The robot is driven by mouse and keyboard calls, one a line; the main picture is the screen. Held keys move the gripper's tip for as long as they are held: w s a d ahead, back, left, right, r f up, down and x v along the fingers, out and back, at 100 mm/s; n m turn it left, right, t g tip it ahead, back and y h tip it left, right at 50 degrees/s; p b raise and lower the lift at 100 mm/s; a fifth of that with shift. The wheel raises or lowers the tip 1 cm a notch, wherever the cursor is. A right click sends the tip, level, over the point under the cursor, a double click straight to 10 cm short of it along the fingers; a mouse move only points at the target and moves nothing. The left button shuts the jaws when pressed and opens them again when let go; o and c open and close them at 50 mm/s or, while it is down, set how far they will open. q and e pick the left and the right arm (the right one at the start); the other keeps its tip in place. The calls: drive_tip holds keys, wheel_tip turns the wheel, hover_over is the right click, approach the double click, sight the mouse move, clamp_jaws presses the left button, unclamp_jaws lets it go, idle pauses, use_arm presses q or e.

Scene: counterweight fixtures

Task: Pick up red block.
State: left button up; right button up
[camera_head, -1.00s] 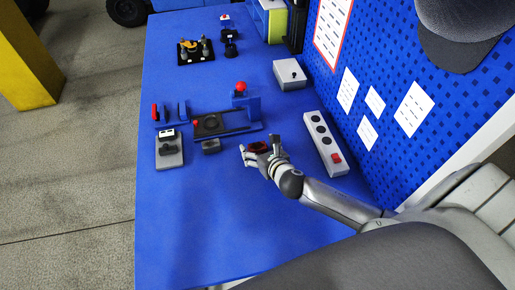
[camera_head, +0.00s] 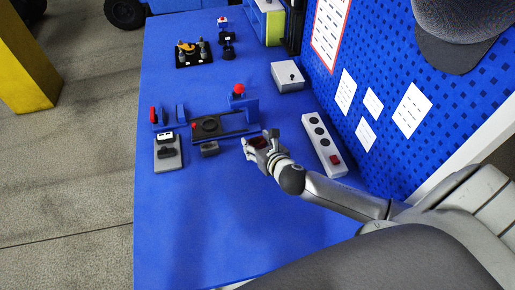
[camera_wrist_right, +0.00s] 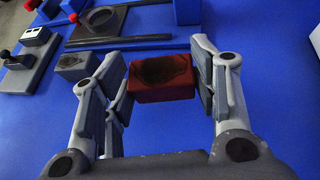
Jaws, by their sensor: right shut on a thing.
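The red block (camera_wrist_right: 162,77) has a dark patch on its top and sits between the fingers of my right gripper (camera_wrist_right: 160,84) in the right wrist view. The fingers press on its left and right sides. In the head view my right gripper (camera_head: 259,142) is over the blue table, right of the fixture, and the block shows as a small dark red patch (camera_head: 258,142) partly hidden by the fingers. I cannot tell whether the block touches the table. My left gripper is not in view.
A grey switch box (camera_head: 168,152) lies further left. A white strip with a red switch (camera_head: 323,145) is to the right. The table front (camera_head: 200,220) is clear.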

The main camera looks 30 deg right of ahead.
drive_tip(key=s+a+r+b, duration=0.1)
drive_tip(key=s+a+r, duration=0.3)
drive_tip(key=s+r, duration=0.75)
drive_tip(key=a+r+m+g+h, duration=0.1)
drive_tip(key=a+r+m+h, duration=0.2)
drive_tip(key=r+m+h, duration=0.2)
drive_tip(key=shift+w+a+r+g+h, duration=0.2)
drive_tip(key=shift+a+r+g+h, duration=0.1)
drive_tip(key=shift+r, duration=1)
